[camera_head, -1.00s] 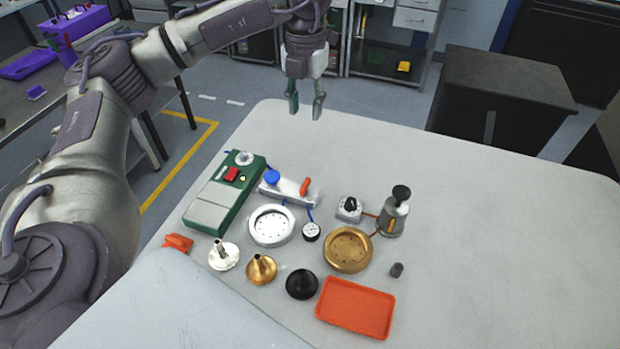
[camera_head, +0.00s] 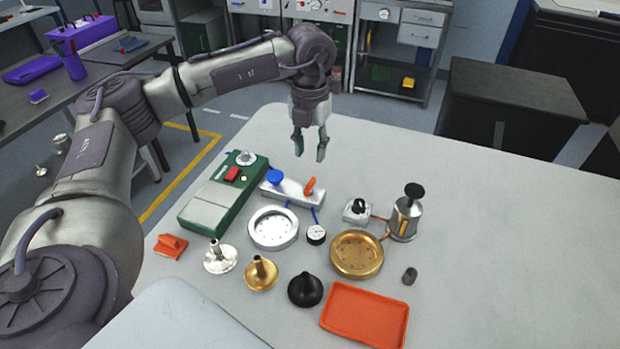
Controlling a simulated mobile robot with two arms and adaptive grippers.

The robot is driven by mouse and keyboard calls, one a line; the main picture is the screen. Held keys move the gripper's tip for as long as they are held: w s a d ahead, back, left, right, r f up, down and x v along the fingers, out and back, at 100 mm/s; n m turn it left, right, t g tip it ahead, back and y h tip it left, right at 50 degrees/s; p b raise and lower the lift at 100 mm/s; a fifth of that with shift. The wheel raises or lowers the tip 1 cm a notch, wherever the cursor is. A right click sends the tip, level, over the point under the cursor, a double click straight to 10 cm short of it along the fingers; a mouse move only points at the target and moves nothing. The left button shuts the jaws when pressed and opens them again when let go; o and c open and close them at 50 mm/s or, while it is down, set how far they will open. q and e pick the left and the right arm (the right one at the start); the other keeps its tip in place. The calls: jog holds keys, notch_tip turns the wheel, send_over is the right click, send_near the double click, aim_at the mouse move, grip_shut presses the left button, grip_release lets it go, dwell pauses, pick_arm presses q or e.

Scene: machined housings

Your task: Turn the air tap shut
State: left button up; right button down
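A pale valve block (camera_head: 291,192) lies on the white table, with a blue knob (camera_head: 275,177) at its left end and an orange lever (camera_head: 310,186) near its right end. The lever stands tilted up to the right. I cannot tell from the frame which of the two is the air tap. A blue hose runs from the block to a small round gauge (camera_head: 316,234). My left gripper (camera_head: 310,156) is open and empty, pointing down, above and beyond the block and apart from it. My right gripper is not in view.
A green box (camera_head: 222,196) with a red switch is left of the block. The table's right side is clear.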

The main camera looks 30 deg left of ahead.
aim_at(310, 183)
pick_arm(q)
notch_tip(310, 183, down, 10)
jog(key=shift+r+p, duration=0.15)
jog(key=shift+p, duration=0.9)
jog(key=shift+c, duration=0.3)
grip_shut()
